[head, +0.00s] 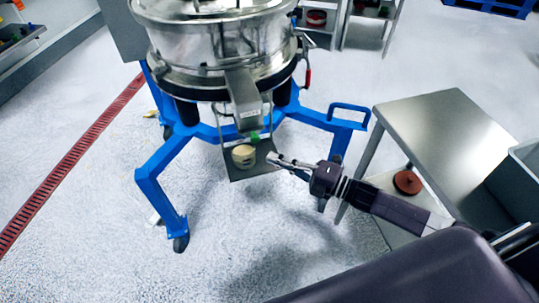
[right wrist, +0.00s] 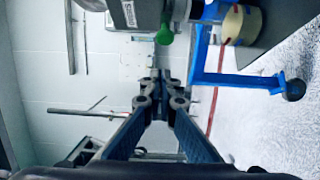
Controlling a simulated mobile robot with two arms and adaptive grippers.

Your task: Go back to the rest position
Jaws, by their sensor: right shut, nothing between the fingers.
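My right gripper (head: 272,158) is shut and empty beside the right edge of the small hanging tray (head: 262,174) under the sifter's spout. In the right wrist view its fingers (right wrist: 162,76) meet. A cream-coloured container (head: 243,156) stands on the tray, left of the fingertips and apart from them. The container also shows at the top right of the right wrist view (right wrist: 240,22). The steel sifter (head: 215,50) stands on a blue frame (head: 150,171). A green knob (right wrist: 165,30) shows below the spout. My left gripper is not in view.
A steel table (head: 450,125) stands at the right, close to my right arm, with a reddish-brown round object (head: 407,182) on its lower shelf. A grey bin (head: 515,175) sits at its right end. A red floor grate (head: 75,155) runs along the left. The floor in front is clear.

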